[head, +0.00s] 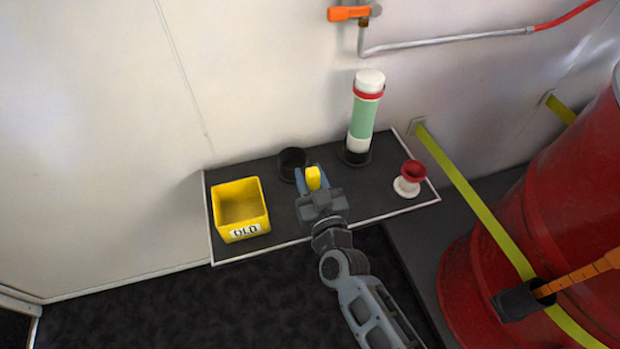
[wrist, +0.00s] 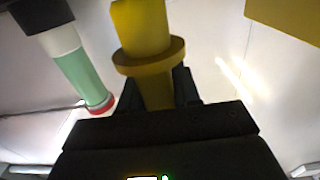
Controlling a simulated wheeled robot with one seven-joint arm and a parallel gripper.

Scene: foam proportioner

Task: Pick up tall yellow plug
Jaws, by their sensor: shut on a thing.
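The yellow plug (head: 313,177) is held in my gripper (head: 312,184) above the black shelf. In the wrist view the plug (wrist: 145,50) is large and close, with a wide collar partway along it, and its lower part sits between the dark fingers (wrist: 178,88). My gripper is shut on it. The plug's far end is cut off by the top edge of the wrist view. I cannot tell exactly how high it is above the shelf.
The shelf (head: 270,168) carries a yellow box (head: 240,208) at left, a black round holder (head: 292,163), a green-and-white cylinder (head: 364,122) behind right, and a red-and-white piece (head: 410,178) at right. A red drum (head: 520,210) with a yellow strap stands at far right.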

